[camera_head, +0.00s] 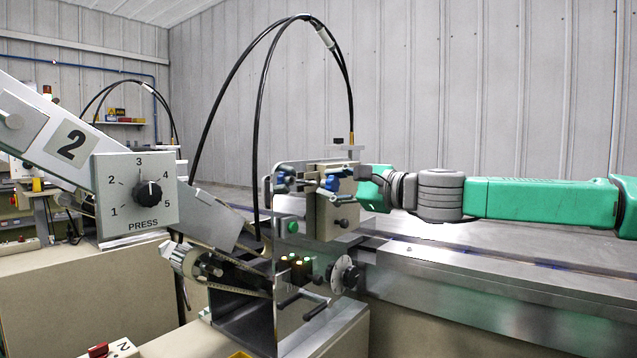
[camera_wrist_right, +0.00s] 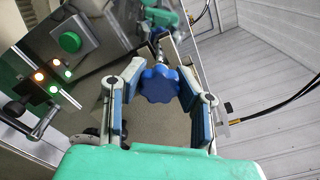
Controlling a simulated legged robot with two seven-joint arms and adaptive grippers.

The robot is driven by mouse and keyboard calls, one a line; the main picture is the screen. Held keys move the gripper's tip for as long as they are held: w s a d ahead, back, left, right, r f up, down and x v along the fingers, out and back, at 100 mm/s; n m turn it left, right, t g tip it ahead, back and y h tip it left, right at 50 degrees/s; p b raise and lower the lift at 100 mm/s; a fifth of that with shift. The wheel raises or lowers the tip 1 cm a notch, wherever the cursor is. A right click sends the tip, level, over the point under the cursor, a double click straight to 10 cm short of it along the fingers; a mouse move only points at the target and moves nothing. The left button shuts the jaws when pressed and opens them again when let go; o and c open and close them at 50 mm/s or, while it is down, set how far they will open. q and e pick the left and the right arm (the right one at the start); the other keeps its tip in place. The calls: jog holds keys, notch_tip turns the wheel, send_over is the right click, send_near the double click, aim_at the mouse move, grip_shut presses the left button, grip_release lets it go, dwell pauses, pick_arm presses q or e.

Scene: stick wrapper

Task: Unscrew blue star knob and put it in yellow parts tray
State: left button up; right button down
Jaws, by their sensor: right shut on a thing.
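The blue star knob (camera_wrist_right: 160,84) sits on a metal stem, in the upper middle of the right wrist view. My right gripper (camera_wrist_right: 161,80) has a blue-padded finger on each side of the knob and is shut on it. In the head view my right gripper (camera_head: 342,181) reaches in from the right to the upper part of the press. The blue pads and knob are hard to tell apart there. A small yellow edge (camera_head: 240,355) shows at the bottom of the head view. It may be the yellow parts tray, mostly out of frame. My left gripper is not in view.
The press has a dial box (camera_head: 137,193), a slanted arm, black hoses (camera_head: 257,110) and a green button (camera_head: 292,226). Lit lamps and a lever sit below. A long metal bed (camera_head: 470,275) runs right under my arm. A grey wall stands behind.

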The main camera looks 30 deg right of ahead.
jog(key=shift+p+v, duration=0.65)
jog(key=shift+v, duration=0.25)
